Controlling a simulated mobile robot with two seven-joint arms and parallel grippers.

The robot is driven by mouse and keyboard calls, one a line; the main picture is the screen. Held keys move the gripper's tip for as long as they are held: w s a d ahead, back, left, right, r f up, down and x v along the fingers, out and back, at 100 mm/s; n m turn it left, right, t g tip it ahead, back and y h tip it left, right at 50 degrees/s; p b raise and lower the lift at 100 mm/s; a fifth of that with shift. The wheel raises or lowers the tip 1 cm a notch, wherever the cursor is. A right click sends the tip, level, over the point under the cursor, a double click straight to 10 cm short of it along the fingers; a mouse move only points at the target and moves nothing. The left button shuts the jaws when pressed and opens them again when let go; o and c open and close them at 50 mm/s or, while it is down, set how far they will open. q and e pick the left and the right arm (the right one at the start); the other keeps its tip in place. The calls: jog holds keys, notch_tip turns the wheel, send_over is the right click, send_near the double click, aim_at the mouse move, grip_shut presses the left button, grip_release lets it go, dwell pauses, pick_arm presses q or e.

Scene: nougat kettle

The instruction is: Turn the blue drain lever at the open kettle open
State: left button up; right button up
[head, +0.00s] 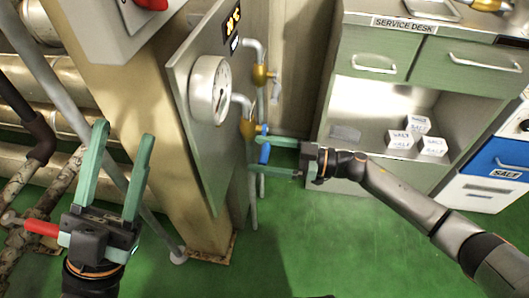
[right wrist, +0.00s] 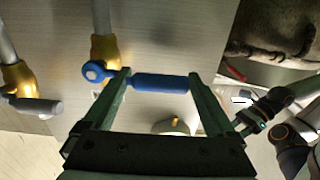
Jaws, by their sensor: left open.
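The blue drain lever (head: 265,147) hangs below a brass valve (head: 248,122), beside the edge of the gauge panel. In the right wrist view the blue lever (right wrist: 160,83) lies crosswise between my fingertips, its round end by the left finger. My right gripper (head: 252,154) is open with its fingers wide apart at the lever; it also shows in the right wrist view (right wrist: 159,78). I cannot tell whether a finger touches the lever. My left gripper (head: 124,133) is open and empty, in front of the tan column. I cannot make out the kettle itself.
A panel with a round gauge (head: 210,90) stands left of the lever. A second brass valve (head: 260,75) sits above. A green cabinet (head: 372,60) with white boxes (head: 432,146) stands right. A red handle (head: 42,228) shows beside my left gripper. Green floor (head: 330,240) is clear.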

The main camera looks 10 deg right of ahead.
grip_shut()
dwell(0.5)
